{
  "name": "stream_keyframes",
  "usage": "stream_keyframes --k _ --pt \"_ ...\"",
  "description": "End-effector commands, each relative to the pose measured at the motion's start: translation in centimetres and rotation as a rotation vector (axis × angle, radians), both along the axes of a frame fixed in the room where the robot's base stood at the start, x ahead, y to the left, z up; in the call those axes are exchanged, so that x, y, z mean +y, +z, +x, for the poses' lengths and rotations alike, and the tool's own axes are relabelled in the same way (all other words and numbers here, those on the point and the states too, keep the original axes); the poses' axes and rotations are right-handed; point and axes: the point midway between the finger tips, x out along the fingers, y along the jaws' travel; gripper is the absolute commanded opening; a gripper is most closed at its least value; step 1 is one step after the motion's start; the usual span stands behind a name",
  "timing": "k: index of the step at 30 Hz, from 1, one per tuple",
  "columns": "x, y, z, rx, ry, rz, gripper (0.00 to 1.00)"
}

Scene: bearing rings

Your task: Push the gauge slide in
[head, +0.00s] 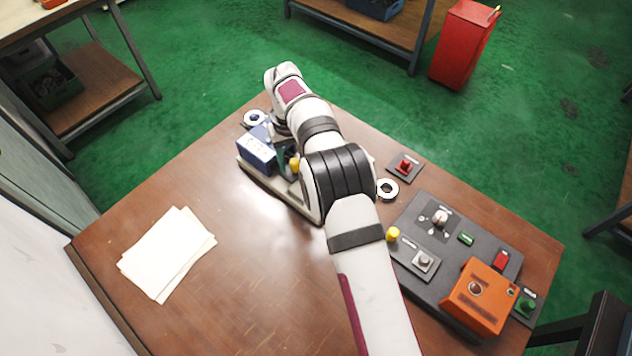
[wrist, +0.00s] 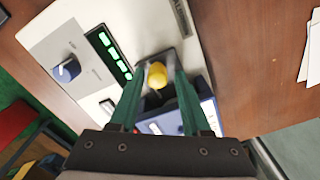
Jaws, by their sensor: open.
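A pale gauge unit (head: 262,182) lies on the wooden table, with a blue block (head: 256,150) at its left end. A yellow knob (head: 295,165) shows beside my gripper in the head view, and it is the clearest part of what appears to be the slide. In the wrist view the yellow knob (wrist: 157,74) stands over a dark slot, between the two green fingers of my gripper (wrist: 160,72). The fingers are open, one on each side of the knob. I cannot tell whether either touches it. My arm hides much of the unit in the head view.
The unit's face carries a blue dial (wrist: 67,71) and a green-lit display (wrist: 108,50). Metal rings (head: 387,189) lie nearby. A dark control panel (head: 415,215) with an orange box (head: 480,297) stands at right.

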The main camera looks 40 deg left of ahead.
Motion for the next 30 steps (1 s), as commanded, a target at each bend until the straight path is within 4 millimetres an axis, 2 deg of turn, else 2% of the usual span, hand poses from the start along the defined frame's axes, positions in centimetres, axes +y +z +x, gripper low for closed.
stream_keyframes --k 16,30 --pt "0.0 6.0 0.1 -0.001 -0.001 0.000 0.47" --pt "-0.1 6.4 0.1 -0.001 -0.001 -0.001 0.47"
